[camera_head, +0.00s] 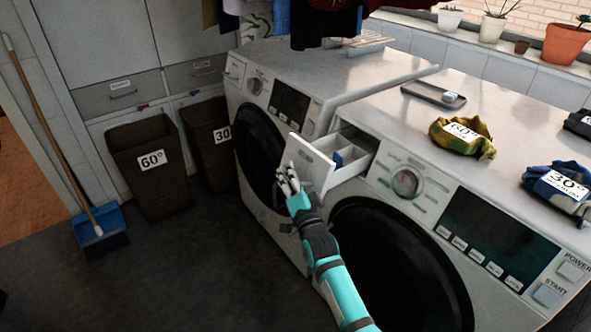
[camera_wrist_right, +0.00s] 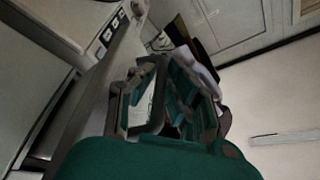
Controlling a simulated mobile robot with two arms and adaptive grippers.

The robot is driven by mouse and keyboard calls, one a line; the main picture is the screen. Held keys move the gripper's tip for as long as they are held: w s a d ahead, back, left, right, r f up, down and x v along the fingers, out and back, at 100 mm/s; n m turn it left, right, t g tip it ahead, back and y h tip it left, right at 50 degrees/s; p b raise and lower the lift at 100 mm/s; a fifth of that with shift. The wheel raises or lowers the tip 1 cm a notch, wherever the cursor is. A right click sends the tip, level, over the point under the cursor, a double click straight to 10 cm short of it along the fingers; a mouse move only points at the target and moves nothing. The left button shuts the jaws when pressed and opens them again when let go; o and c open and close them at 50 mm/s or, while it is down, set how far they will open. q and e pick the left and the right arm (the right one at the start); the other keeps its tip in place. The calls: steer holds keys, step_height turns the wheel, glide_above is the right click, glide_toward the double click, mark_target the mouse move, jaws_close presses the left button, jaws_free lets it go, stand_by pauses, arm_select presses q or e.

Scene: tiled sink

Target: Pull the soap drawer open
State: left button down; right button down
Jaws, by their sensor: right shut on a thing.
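The soap drawer (camera_head: 311,157) of the nearer washing machine (camera_head: 420,200) stands pulled out in the head view. Its white front panel is well clear of the machine, and the compartments behind it show, with a blue piece inside. My right gripper (camera_head: 288,180) is at the lower left edge of that front panel, shut on the drawer. In the right wrist view, the right gripper's fingers (camera_wrist_right: 168,95) fill the middle. The exact contact is hard to make out there. My left gripper is not in view.
A second washing machine (camera_head: 285,75) stands behind. Folded clothes labelled 60° (camera_head: 461,138) and 30° (camera_head: 558,190) and a small grey tray (camera_head: 433,96) lie on top. Laundry baskets (camera_head: 150,165) and a broom with a blue dustpan (camera_head: 98,222) stand left. The floor between is clear.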

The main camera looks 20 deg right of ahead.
steer(key=shift+s+a+f, duration=0.1)
steer(key=shift+s+a, duration=0.05)
steer(key=shift+a, duration=0.25)
steer(key=c, duration=1.7)
jaws_free()
steer(key=shift+o, duration=0.3)
steer(key=shift+s, duration=0.15)
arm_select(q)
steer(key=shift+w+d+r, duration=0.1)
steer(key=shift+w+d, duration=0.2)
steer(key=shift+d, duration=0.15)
arm_select(e)
steer(key=v, duration=1.1)
steer(key=shift+s, duration=0.4)
steer(key=shift+d, duration=0.1)
